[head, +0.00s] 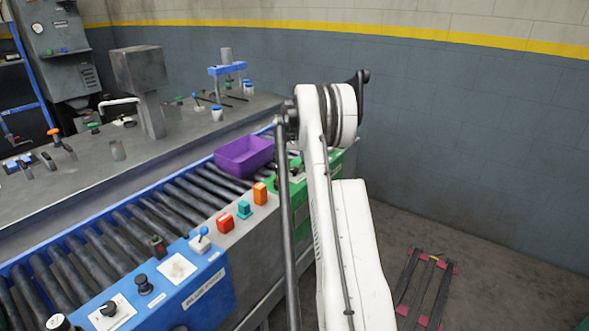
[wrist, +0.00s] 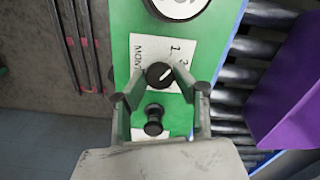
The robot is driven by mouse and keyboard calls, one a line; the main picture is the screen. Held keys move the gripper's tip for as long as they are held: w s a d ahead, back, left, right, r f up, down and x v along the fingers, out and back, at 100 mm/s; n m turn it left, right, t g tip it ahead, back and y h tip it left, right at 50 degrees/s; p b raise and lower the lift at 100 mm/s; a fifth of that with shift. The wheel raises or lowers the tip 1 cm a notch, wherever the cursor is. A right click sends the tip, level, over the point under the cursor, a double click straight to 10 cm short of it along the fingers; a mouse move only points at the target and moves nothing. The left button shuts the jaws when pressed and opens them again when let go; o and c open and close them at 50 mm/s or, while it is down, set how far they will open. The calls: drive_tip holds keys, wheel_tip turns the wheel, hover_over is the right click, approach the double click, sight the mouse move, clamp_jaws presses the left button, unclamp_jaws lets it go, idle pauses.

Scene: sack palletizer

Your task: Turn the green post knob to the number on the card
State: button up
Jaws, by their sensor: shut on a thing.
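The green post (wrist: 120,40) has a black knob (wrist: 158,70) with a white pointer line, which slants toward the upper right in the wrist view. The knob sits on a white plate (wrist: 143,48) with printed letters and the figures 1 and 2; the rest of its scale is hidden. My gripper (wrist: 161,78) is shut on the knob, one finger on each side. In the head view my arm covers most of the green post (head: 284,184), and the gripper is hidden. I cannot make out a card with a readable number.
A second black knob (wrist: 153,119) stands just below the gripped one, between my fingers. A purple bin (head: 243,157) sits on the rollers beside the post. A blue post (head: 205,290) with knobs is nearer. A strapped pallet (head: 427,283) lies on the floor at right.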

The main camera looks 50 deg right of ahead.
sight(294, 169)
drive_tip(key=shift+n, duration=0.7)
drive_tip(key=o, duration=1.1)
wheel_tip(294, 169, up, 12)
idle(0.3)
